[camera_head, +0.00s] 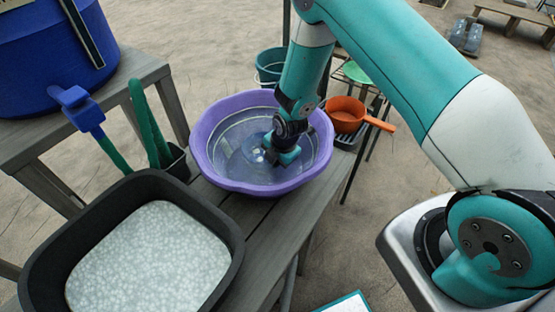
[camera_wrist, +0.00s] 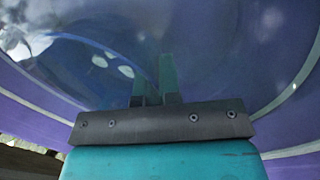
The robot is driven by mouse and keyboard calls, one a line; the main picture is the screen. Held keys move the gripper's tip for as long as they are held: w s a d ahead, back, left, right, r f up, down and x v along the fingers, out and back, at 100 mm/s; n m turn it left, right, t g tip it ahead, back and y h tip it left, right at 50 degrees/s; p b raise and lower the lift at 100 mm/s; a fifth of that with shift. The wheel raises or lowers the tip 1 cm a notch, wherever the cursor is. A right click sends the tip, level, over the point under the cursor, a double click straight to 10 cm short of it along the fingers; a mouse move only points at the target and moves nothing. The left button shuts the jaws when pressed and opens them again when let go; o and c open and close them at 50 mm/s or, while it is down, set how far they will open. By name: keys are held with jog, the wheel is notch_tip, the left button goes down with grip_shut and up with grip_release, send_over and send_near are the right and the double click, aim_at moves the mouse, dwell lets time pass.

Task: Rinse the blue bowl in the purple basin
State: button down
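The purple basin (camera_head: 208,158) stands on the wooden bench and holds clear water. The blue bowl (camera_head: 251,149) is low inside it, partly hidden by my gripper (camera_head: 282,153), which reaches down into the basin. In the wrist view the bowl (camera_wrist: 85,75) shows as a blue curved shape at the left, blurred by water and reflections. Its rim runs to my gripper's fingers (camera_wrist: 155,88), which are close together and appear shut on the rim. The fingertips are hard to see through the water. The basin wall (camera_wrist: 285,130) curves around at both sides.
A black tub (camera_head: 225,222) with a pale speckled surface stands at the front left. A blue container (camera_head: 50,60), a blue-headed tool (camera_head: 83,108) and a dark holder (camera_head: 177,165) are at the left. An orange pan (camera_head: 345,113) and teal bucket (camera_head: 270,62) are beyond the basin.

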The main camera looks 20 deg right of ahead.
jog(key=shift+a, duration=0.5)
jog(key=shift+d, duration=1.2)
jog(key=shift+a, duration=1.25)
jog(key=shift+d, duration=1.3)
jog(key=shift+a+b, duration=0.4)
jog(key=shift+a, duration=0.85)
jog(key=shift+d, duration=0.65)
notch_tip(320, 180, up, 16)
jog(key=p, duration=1)
jog(key=shift+p, duration=0.3)
